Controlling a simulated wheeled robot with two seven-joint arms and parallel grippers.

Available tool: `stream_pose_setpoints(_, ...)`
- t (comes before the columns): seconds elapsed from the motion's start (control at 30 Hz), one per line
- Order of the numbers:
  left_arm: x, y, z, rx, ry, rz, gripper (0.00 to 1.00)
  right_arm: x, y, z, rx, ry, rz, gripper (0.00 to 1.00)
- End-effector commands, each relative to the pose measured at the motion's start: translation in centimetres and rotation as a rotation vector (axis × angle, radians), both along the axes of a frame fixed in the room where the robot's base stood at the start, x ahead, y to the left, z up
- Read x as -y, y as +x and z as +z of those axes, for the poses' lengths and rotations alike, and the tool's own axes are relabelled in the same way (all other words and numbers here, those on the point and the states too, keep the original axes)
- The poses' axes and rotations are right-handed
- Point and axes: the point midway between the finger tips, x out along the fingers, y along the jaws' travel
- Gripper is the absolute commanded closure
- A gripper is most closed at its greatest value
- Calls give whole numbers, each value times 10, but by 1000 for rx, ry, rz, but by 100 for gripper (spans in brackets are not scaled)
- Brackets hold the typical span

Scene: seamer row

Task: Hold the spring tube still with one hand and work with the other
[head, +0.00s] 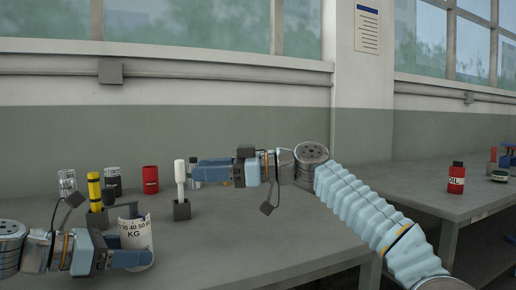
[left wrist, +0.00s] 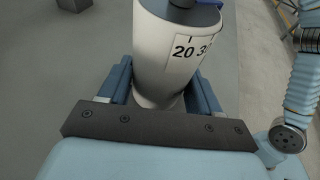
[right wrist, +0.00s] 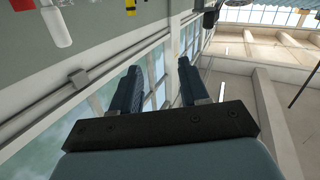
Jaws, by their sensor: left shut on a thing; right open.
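The spring tube (head: 136,240), a white cylinder with a black number scale and "KG", stands upright on the bench at the left of the head view. My left gripper (head: 140,258) is shut around it; the tube also shows between the fingers in the left wrist view (left wrist: 165,50). A dark piece (left wrist: 185,14) sits at the tube's top. My right gripper (head: 196,172) is open and empty, above the bench and just right of a white-handled tool (head: 180,172) standing in a dark block (head: 182,210). I cannot tell whether they touch.
Behind the tube stand a yellow-and-black cylinder (head: 95,192), a clear jar (head: 67,183), a dark jar (head: 113,180) and a red can (head: 150,179). A red oil bottle (head: 456,178) is on the right bench (head: 420,195). The middle of the left bench (head: 260,235) is clear.

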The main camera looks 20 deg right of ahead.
Motion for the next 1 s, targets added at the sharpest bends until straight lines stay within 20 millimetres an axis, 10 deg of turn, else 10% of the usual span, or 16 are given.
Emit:
stream_pose_setpoints(0.5, 0, 0, 1, 0, -1, 0, 54, 96, 1, 36, 138, -130, -311, 55)
stream_pose_setpoints(1.0, 0, 0, 1, 0, -1, 0, 54, 108, -1, 41, 154, -147, -348, 62)
